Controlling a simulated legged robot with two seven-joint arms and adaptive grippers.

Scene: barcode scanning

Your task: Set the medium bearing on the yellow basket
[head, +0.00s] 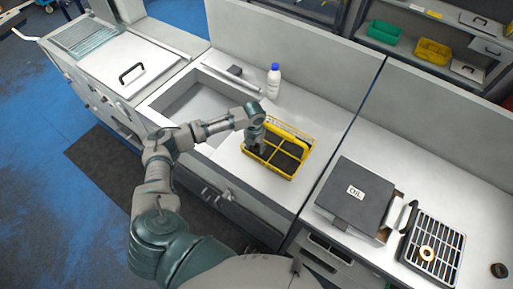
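The yellow basket (268,167) stands on the white counter right of the sink, with dark compartments and a raised handle. My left gripper (257,146) points down at the basket's left part, its fingertips at or just inside the rim. The fingers are small and dark, so I cannot tell if they are open or hold anything. A brass-coloured ring, seemingly a bearing (427,253), lies on the metal grate at the right. A dark ring (499,270) lies on the counter at the far right. I cannot tell which is the medium bearing. My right gripper is out of view.
A grey box labelled OIL (355,191) stands between the basket and the grate (447,240). A white bottle with a blue cap (273,82) stands behind the basket. The sink (195,102) is at its left. Green (384,33) and yellow (432,52) bins sit on a back shelf.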

